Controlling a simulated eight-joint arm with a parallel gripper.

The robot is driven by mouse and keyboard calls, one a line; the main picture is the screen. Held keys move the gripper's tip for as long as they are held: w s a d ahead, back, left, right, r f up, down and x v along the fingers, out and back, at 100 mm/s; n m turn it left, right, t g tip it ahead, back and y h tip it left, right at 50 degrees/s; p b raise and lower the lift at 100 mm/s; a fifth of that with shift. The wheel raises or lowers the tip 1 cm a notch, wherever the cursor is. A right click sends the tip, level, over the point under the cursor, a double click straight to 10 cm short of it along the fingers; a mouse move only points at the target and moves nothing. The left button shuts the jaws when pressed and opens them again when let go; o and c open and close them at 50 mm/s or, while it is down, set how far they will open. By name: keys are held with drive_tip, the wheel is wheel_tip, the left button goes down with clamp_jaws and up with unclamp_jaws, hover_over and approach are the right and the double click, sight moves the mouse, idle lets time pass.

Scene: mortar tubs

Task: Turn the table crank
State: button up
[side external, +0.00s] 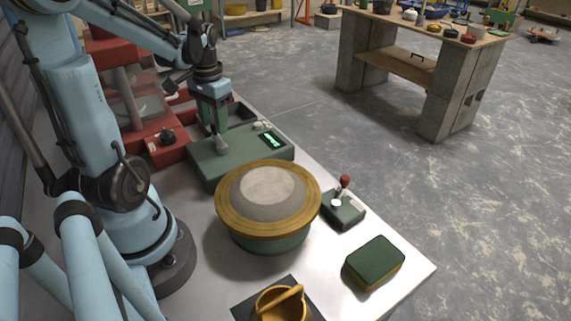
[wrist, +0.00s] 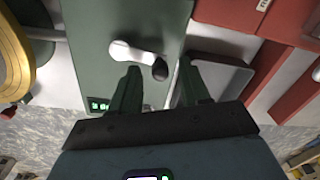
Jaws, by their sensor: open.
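A green box with a lit display (side external: 240,150) stands on the bench. In the wrist view its top (wrist: 90,35) carries a pale crank-like arm (wrist: 130,50) with a dark knob (wrist: 160,70). My gripper (side external: 217,128) is above this box, pointing down. In the wrist view my gripper (wrist: 158,80) is open, with the dark knob showing between its fingertips; whether they touch it I cannot tell. A round table (side external: 232,222) with a yellow rim and a grey mound on top stands in front of the box. Its rim also shows at the wrist view's left (wrist: 17,55).
A small green box with a red-knobbed lever (side external: 343,205) and a green-and-yellow block (side external: 374,262) are on the right. A yellow tub (side external: 280,304) sits at the front. Red equipment (side external: 163,145) stands left of the green box. The bench's right front corner is clear.

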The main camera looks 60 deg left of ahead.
wheel_tip(320, 180, up, 12)
drive_tip(key=shift+d, duration=0.25)
idle(0.4)
drive_tip(key=shift+w, duration=0.1)
idle(0.3)
drive_tip(key=w+d+f+m+t, duration=0.1)
drive_tip(key=w+d+f+t, duration=0.1)
drive_tip(key=d, duration=0.5)
drive_tip(key=w+d+f+m+t, duration=0.1)
drive_tip(key=d+f+t, duration=0.1)
drive_tip(key=d, duration=0.5)
drive_tip(key=w+d+f+m+t, duration=0.2)
drive_tip(key=d+t, duration=0.1)
drive_tip(key=d, duration=0.5)
drive_tip(key=shift+w+f+h, duration=0.3)
drive_tip(key=shift+w+f, duration=0.05)
drive_tip(key=shift+f, duration=0.05)
drive_tip(key=shift+a, duration=0.1)
